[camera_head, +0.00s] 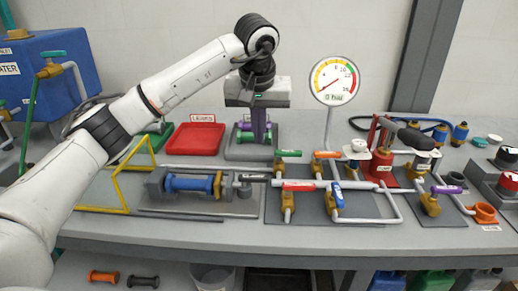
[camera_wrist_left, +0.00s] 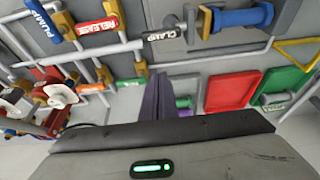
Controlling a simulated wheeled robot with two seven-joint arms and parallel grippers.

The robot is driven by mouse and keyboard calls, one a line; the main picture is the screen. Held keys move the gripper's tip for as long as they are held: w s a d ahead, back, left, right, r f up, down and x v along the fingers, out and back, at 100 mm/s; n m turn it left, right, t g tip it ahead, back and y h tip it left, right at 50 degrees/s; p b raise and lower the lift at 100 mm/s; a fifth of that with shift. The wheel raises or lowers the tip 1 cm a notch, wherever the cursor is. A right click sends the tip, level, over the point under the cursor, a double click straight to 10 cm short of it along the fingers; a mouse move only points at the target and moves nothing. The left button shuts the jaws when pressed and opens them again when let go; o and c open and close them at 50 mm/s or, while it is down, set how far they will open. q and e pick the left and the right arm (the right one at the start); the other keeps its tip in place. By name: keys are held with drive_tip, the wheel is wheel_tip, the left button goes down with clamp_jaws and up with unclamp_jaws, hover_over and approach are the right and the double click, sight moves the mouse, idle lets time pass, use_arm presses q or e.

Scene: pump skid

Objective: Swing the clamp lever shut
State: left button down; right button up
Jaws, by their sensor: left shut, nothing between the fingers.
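The clamp lever (camera_head: 255,177) is a short dark bar with a white CLAMP label, at the right end of the clamp that holds a blue cylinder (camera_head: 190,184). The lever points right, toward the pipework. In the left wrist view the lever (camera_wrist_left: 166,34) is near the top, beside the blue cylinder (camera_wrist_left: 243,18). My left gripper (camera_head: 261,140) points down behind the lever, in front of the back wall, apart from it. Its purple-grey fingers are shut and empty; they also show in the wrist view (camera_wrist_left: 157,95). My right gripper is not in view.
A pipe manifold with coloured valve handles (camera_head: 337,200) lies right of the clamp. A pressure gauge (camera_head: 334,80) stands behind it. A red tray (camera_head: 193,138) and a purple and green part on a grey stand (camera_head: 244,154) are at the back. A yellow frame (camera_head: 117,189) is at left.

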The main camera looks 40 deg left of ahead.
sight(254, 181)
use_arm(q)
drive_tip(key=x, duration=0.8)
drive_tip(key=shift+w+f, duration=0.1)
drive_tip(key=shift+f, duration=0.25)
drive_tip(key=shift+s+d+f, duration=0.1)
drive_tip(key=shift+s+f, duration=0.1)
drive_tip(key=shift+s, duration=0.05)
drive_tip(key=shift+s+d+p, duration=0.35)
drive_tip(key=shift+s+d, duration=0.2)
drive_tip(key=shift+s, duration=0.35)
drive_tip(key=shift+s+d, duration=0.3)
drive_tip(key=shift+s, duration=0.2)
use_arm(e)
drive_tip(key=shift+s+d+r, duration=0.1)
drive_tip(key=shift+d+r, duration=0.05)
use_arm(q)
drive_tip(key=shift+d, duration=0.1)
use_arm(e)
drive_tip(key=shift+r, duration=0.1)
